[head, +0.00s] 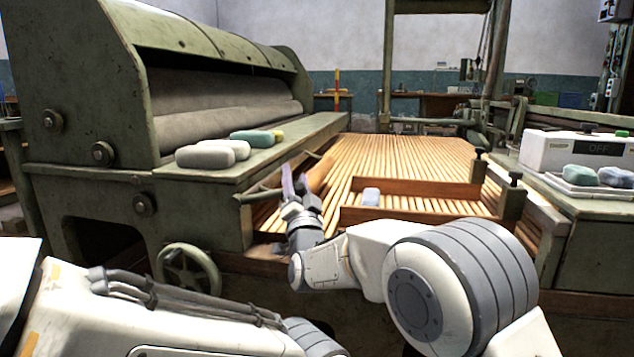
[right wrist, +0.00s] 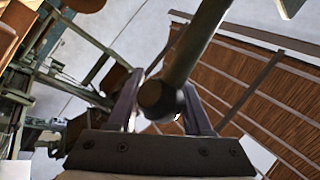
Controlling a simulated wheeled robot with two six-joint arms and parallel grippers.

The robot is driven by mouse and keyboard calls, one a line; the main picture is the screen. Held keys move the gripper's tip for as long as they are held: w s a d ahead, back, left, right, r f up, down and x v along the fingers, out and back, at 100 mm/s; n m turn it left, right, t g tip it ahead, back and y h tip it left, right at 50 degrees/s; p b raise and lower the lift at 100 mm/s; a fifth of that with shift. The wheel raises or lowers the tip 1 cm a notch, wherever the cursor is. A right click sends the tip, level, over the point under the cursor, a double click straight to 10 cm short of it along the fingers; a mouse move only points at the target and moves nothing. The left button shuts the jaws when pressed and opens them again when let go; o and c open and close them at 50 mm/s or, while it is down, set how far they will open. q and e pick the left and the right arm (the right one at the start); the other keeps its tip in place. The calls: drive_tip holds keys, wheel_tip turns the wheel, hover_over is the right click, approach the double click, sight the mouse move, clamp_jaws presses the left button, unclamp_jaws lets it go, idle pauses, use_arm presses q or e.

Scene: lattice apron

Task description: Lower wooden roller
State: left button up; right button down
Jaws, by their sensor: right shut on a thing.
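My right gripper (head: 302,178) is at the left front corner of the slatted wooden bed (head: 410,155), beside the green machine. In the right wrist view its two dark fingers (right wrist: 158,105) stand either side of a dark green lever with a rounded end (right wrist: 185,55), and they are shut on it. In the head view a short green bar (head: 262,194) shows just left of the gripper. A tilted brown wooden piece (head: 321,173) shows just behind the fingers; I cannot tell whether it is the wooden roller. My left gripper is out of view.
The green machine (head: 75,90) with a large grey roller (head: 215,100) fills the left. Grey and green blocks (head: 212,154) lie on its ledge. A handwheel (head: 188,275) sits below. A wooden frame (head: 415,214) lies on the bed. A white box reading OFF (head: 560,150) stands at right.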

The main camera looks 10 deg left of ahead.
drive_tip(key=shift+a+f, duration=0.1)
drive_tip(key=shift+f, duration=0.2)
drive_tip(key=c, duration=0.5)
unclamp_jaws()
drive_tip(key=shift+o, duration=0.9)
drive_tip(key=shift+s, duration=0.15)
drive_tip(key=shift+s+d, duration=0.25)
drive_tip(key=shift+s, duration=0.05)
drive_tip(key=p+v, duration=0.3)
drive_tip(key=v, duration=0.6)
drive_tip(key=shift+s+f+p, duration=0.2)
drive_tip(key=shift+f+p, duration=0.05)
drive_tip(key=shift+p, duration=0.05)
drive_tip(key=shift+d, duration=0.15)
